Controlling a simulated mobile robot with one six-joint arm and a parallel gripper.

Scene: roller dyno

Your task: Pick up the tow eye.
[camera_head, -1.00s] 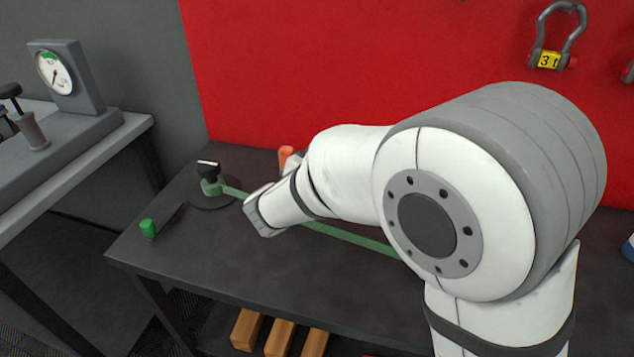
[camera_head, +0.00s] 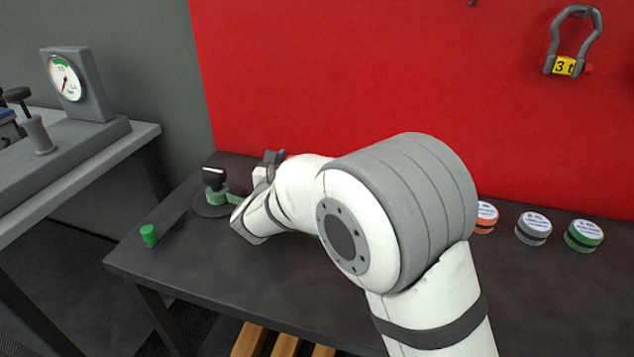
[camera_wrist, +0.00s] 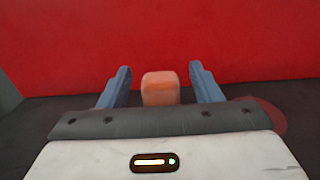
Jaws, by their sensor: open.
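My gripper (camera_wrist: 160,68) is open in the wrist view, its two blue-grey fingers standing apart. An orange block-like piece with rounded edges (camera_wrist: 160,88) lies between the fingers, with a gap on each side. I see only its upper part; its lower end is hidden behind my gripper body. No ring shape shows, so I cannot tell whether this piece belongs to the tow eye. In the head view, my gripper (camera_head: 270,158) is partly hidden behind my arm, near the red wall at the back of the dark bench. The orange piece is hidden there.
A green knob (camera_head: 149,235) is nearer. A shackle (camera_head: 574,40) hangs above.

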